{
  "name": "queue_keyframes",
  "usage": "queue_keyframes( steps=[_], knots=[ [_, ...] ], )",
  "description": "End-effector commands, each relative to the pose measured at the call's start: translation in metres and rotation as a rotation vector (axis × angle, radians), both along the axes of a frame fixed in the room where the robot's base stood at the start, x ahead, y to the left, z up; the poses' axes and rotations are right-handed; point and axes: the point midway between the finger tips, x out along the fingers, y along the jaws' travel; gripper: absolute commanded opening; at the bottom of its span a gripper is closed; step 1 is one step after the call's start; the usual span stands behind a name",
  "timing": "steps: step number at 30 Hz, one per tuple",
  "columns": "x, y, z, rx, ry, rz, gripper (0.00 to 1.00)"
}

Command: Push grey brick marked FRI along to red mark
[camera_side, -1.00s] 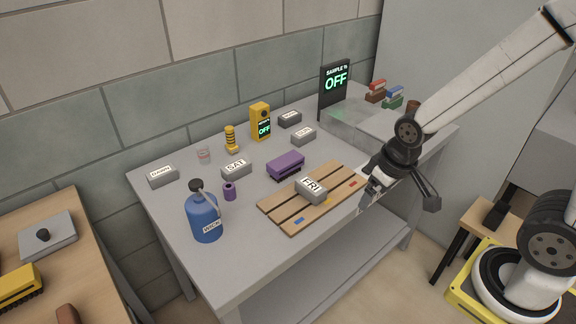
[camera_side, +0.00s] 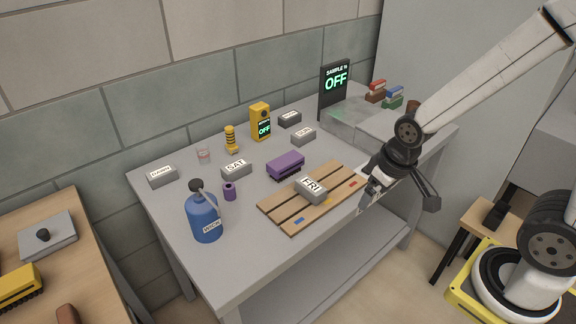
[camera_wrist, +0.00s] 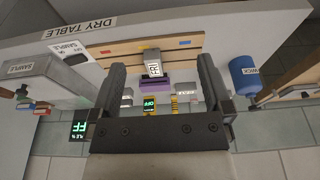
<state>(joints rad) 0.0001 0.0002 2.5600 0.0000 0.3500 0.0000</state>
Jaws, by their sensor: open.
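The grey brick marked FRI (camera_side: 311,191) sits on a slatted wooden board (camera_side: 277,208), near the middle of its length. It also shows in the wrist view (camera_wrist: 152,57), beyond my fingers. The red mark (camera_side: 353,183) is on the board's front slat, toward its right end. A blue mark (camera_side: 298,220) is toward the left end, and a yellow one shows partly beside the brick. My gripper (camera_side: 370,197) is at the board's right end, to the right of the brick and apart from it. In the wrist view my gripper (camera_wrist: 161,64) is open, with nothing between its fingers.
A purple stapler-like block (camera_side: 286,164) lies just behind the board. A SAT brick (camera_side: 236,170), a small purple cylinder (camera_side: 229,191) and a blue WICK bottle (camera_side: 206,218) stand to the left. A dark OFF display (camera_side: 334,88) stands at the back. The table's front edge is close to the board.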

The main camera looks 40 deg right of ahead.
Motion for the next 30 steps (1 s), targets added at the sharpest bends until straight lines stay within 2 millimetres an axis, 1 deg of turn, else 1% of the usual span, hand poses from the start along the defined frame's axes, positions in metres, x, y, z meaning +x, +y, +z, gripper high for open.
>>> queue_keyframes(
  steps=[1,2,3,5,6,8,9,10,11,14,20,26,30],
  knots=[
    [0.0,0.0,0.0,0.0,0.0,0.0,1.0],
    [0.0,0.0,0.0,0.0,0.0,0.0,0.9],
    [0.0,0.0,0.0,0.0,0.0,-0.001,0.78],
    [0.001,0.0,0.0,0.001,0.001,-0.006,0.59],
    [0.003,0.0,0.0,0.003,0.002,-0.013,0.46],
    [0.006,0.001,0.0,0.007,0.005,-0.03,0.27],
    [0.009,0.001,0.0,0.012,0.008,-0.047,0.14],
    [0.012,0.001,0.0,0.016,0.01,-0.063,0.05],
    [0.016,0.002,0.0,0.02,0.013,-0.082,0.0],
    [0.03,0.003,-0.001,0.039,0.027,-0.164,0.0],
    [0.07,0.007,-0.005,0.084,0.065,-0.4,0.0],
    [0.111,0.014,-0.015,0.123,0.104,-0.663,0.0],
    [0.138,0.019,-0.024,0.144,0.129,-0.85,0.0]
  ],
)
